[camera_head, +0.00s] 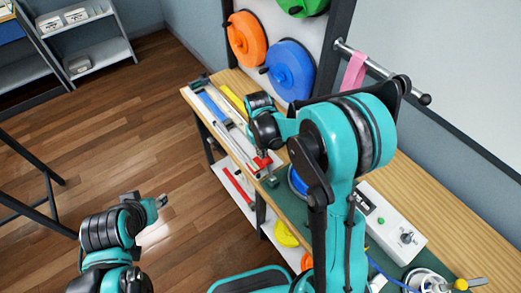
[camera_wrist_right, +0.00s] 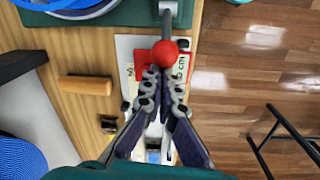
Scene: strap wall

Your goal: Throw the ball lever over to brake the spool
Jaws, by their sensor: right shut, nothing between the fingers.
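The ball lever shows in the right wrist view as a red ball (camera_wrist_right: 165,53) on a grey stem (camera_wrist_right: 168,16). A bit of red near my right wrist in the head view (camera_head: 262,162) seems to be the same ball. My right gripper (camera_wrist_right: 163,76) is shut and empty, its fingertips right at the ball's near edge; I cannot tell whether they touch. A blue-rimmed spool (camera_head: 297,184) is mostly hidden behind my right arm; part of a round white and blue rim shows in the wrist view (camera_wrist_right: 75,8). My left gripper (camera_head: 160,201) is over the floor, away from the bench.
The wooden bench (camera_head: 445,225) carries a white control box (camera_head: 392,222) and a tray of tools (camera_head: 216,105). Orange (camera_head: 246,38) and blue (camera_head: 290,68) discs hang on the wall panel. A pink strap (camera_head: 354,70) hangs on a rail. The floor at left is open.

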